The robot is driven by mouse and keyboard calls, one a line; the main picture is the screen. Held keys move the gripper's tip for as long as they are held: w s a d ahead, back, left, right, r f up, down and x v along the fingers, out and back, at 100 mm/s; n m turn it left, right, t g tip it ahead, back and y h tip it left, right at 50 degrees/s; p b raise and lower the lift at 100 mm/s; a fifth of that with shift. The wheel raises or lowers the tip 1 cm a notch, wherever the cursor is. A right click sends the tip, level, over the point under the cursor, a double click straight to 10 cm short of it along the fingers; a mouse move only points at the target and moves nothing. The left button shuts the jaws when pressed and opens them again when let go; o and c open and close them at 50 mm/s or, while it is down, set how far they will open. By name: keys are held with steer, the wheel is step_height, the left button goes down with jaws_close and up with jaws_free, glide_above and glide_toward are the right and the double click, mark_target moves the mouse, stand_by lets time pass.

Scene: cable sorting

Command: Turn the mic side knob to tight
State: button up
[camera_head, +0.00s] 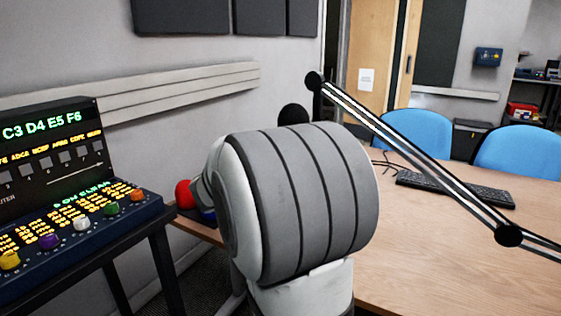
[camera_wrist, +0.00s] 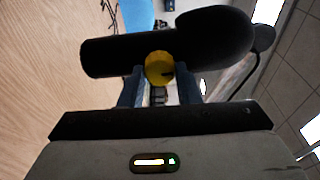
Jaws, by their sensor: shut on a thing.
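The black microphone (camera_wrist: 205,42) lies across the wrist view, with a rounded end at the right. Its yellow side knob (camera_wrist: 159,67) faces me and has a small dark mark at its right. My gripper (camera_wrist: 159,78) has its two blue-grey fingers on either side of the knob, shut on it. In the head view, only a dark round part of the microphone (camera_head: 293,114) shows above my arm. The jointed boom arm (camera_head: 410,155) runs down to the right. My own arm hides the knob and the gripper there.
A wooden desk (camera_head: 430,270) carries a black keyboard (camera_head: 455,188). Blue chairs (camera_head: 520,150) stand behind it. At the left, a console (camera_head: 75,225) with coloured knobs sits on a dark stand. A red round object (camera_head: 184,194) shows beside my arm.

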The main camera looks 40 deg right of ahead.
steer(key=shift+r, duration=0.1)
steer(key=o, duration=1)
steer(key=shift+c, duration=0.2)
steer(key=v, duration=0.8)
steer(key=shift+p, duration=0.35)
steer(key=shift+w, duration=0.1)
